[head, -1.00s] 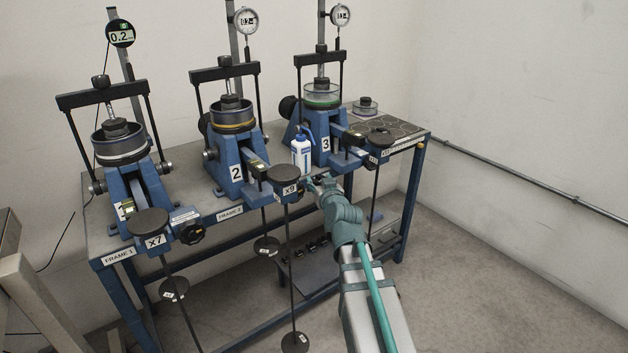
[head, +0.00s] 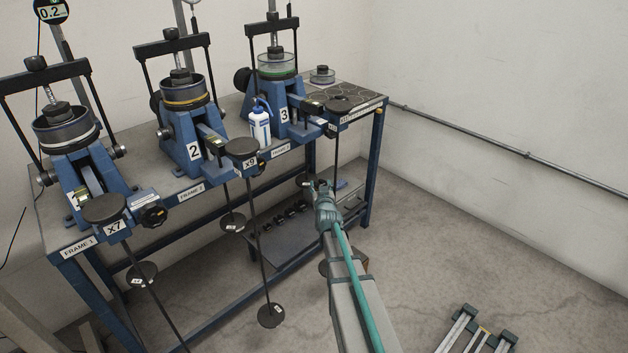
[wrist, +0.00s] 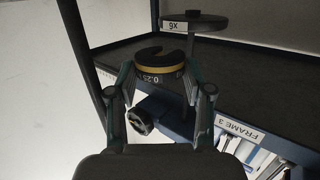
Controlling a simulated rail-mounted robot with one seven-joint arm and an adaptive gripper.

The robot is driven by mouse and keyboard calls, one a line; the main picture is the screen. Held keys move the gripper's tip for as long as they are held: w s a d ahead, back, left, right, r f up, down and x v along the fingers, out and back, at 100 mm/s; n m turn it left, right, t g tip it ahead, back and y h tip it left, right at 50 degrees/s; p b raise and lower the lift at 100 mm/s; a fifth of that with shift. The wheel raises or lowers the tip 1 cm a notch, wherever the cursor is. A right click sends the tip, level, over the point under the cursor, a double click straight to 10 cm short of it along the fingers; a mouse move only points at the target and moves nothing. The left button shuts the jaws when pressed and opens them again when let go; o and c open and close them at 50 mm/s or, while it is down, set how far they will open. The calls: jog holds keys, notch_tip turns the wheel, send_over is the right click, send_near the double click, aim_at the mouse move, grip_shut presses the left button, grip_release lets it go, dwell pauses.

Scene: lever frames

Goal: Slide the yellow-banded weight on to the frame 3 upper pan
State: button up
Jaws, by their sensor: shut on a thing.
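The yellow-banded weight (wrist: 158,65) is a dark slotted disc marked 0.25. My gripper (wrist: 160,78) is shut on it, with a fingertip at each side in the wrist view. In the head view my gripper (head: 318,187) is in front of the bench, lower than the frame 3 upper pan (head: 339,104) and slightly left of it. That pan is a dark disc on a thin hanging rod, at the front of blue frame 3 (head: 283,112). The weight is apart from it; the weight is hard to make out in the head view.
Frame 2's upper pan (head: 241,146), marked X9, hangs left of my gripper, with its rod and lower pan (head: 270,315) below. A blue-and-white bottle (head: 260,124) stands beside frame 3. A lower shelf (head: 293,232) lies under the bench. Open floor is to the right.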

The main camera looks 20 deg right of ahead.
aim_at(307, 176)
jog(key=shift+w+d+f, duration=0.1)
jog(key=shift+w+p, duration=0.1)
jog(key=shift+p, duration=0.2)
jog(key=shift+w+a+p, duration=0.15)
jog(key=shift+w+p, duration=0.5)
jog(key=shift+p, duration=0.25)
jog(key=shift+w+a+p, duration=0.15)
jog(key=shift+w+p, duration=0.45)
jog(key=shift+p, duration=0.3)
jog(key=shift+w+a+p, duration=0.25)
jog(key=shift+w+p, duration=0.5)
jog(key=shift+p, duration=0.15)
jog(key=shift+w+a+p, duration=0.25)
jog(key=shift+w+p, duration=0.7)
jog(key=shift+w+a+p, duration=0.2)
jog(key=shift+w+p, duration=0.7)
jog(key=shift+f+b, duration=0.4)
jog(key=shift+f, duration=0.1)
